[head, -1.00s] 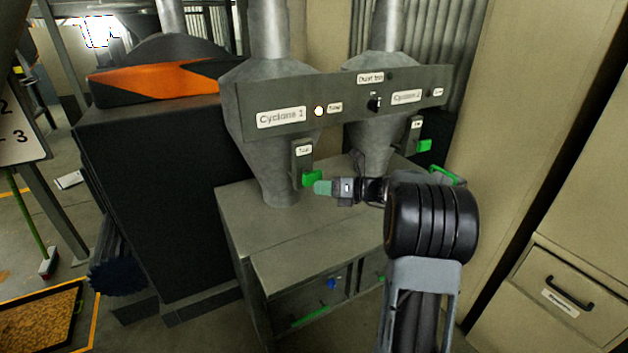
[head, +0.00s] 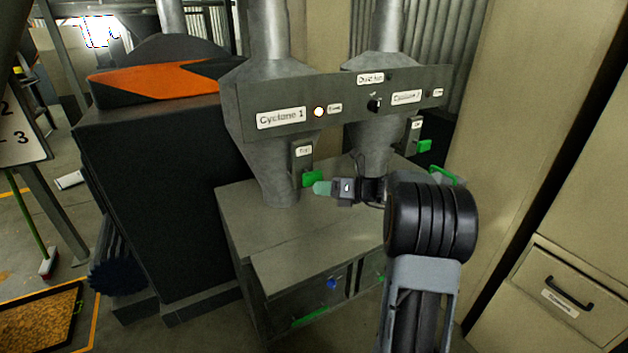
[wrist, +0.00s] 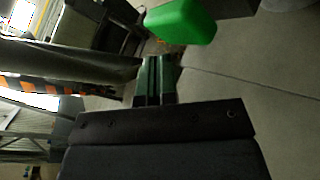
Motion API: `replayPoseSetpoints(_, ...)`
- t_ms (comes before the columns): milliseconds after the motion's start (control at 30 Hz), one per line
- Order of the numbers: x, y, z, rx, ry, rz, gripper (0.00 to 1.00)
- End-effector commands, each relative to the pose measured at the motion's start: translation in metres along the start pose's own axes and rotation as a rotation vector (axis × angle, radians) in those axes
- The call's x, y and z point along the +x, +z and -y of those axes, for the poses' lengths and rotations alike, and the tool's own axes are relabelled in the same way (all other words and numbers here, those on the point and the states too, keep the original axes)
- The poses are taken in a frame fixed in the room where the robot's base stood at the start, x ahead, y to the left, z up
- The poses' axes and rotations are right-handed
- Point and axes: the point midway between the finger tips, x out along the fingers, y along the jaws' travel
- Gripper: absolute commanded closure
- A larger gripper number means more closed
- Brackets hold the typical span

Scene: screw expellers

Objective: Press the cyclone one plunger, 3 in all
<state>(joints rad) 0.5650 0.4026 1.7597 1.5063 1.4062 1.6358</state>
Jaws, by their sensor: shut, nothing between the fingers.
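The green cyclone one plunger (head: 312,178) sticks out from the grey plate under the panel labelled "Cyclone 1" (head: 281,117). A small white tag (head: 304,151) is on that plate above it. In the wrist view the plunger (wrist: 180,20) is a large green block just beyond the fingertips, a little to the right. My gripper (head: 321,188) is shut and empty, its green-tipped fingers just below and right of the plunger. The shut fingers also show in the wrist view (wrist: 155,78). I cannot tell whether the fingertips touch the plunger.
A lit round lamp (head: 319,112) and a black switch (head: 374,104) are on the panel. A second green plunger (head: 424,146) is at cyclone 2 on the right. The metal cabinet top (head: 310,235) below is clear. A filing cabinet (head: 565,290) stands at the right.

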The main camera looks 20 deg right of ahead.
Motion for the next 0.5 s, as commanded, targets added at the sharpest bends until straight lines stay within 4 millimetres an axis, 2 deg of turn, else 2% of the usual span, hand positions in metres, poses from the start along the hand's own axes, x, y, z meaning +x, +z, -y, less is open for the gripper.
replayPoseSetpoints(500, 0.0050, 0.0037, 0.0033, -0.001, 0.000, 0.000, 1.00)
